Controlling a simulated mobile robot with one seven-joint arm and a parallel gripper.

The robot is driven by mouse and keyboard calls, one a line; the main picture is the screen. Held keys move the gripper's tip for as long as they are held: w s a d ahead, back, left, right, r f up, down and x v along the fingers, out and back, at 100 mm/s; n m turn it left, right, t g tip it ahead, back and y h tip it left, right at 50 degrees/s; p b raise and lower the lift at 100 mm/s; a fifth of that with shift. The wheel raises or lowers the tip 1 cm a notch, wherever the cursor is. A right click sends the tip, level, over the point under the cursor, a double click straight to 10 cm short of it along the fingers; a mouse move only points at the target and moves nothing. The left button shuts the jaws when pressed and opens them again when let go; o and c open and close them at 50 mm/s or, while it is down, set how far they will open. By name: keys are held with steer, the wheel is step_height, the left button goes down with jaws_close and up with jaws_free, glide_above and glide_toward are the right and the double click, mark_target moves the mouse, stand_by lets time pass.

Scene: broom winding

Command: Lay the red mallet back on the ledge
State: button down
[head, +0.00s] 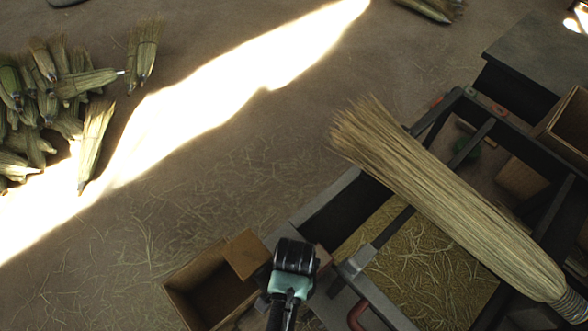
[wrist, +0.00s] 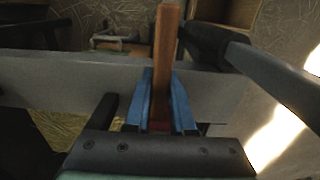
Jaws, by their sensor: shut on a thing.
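My gripper (wrist: 160,102) is shut in the wrist view, its two blue fingers on either side of the brown wooden handle of the mallet (wrist: 167,45). The handle stands up between the fingers, and a small patch of red shows low between them. The rest of the mallet head is hidden. A flat grey ledge (wrist: 60,85) crosses behind the fingers; I cannot tell whether the mallet touches it. In the head view, my dark gripper (head: 295,256) is beside the bench's left edge. The mallet cannot be made out there.
A large straw broom (head: 450,200) lies across the dark bench frame (head: 375,245). An open cardboard box (head: 180,300) is left of my gripper, and another box (head: 570,125) is at the right. Several small brooms (head: 50,90) lie on the floor at the far left. The middle floor is clear.

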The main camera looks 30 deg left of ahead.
steer(key=c, duration=0.7)
jaws_free()
step_height(320, 180, up, 12)
steer(key=shift+f+p, duration=0.25)
steer(key=shift+p, duration=0.6)
steer(key=shift+r, duration=0.75)
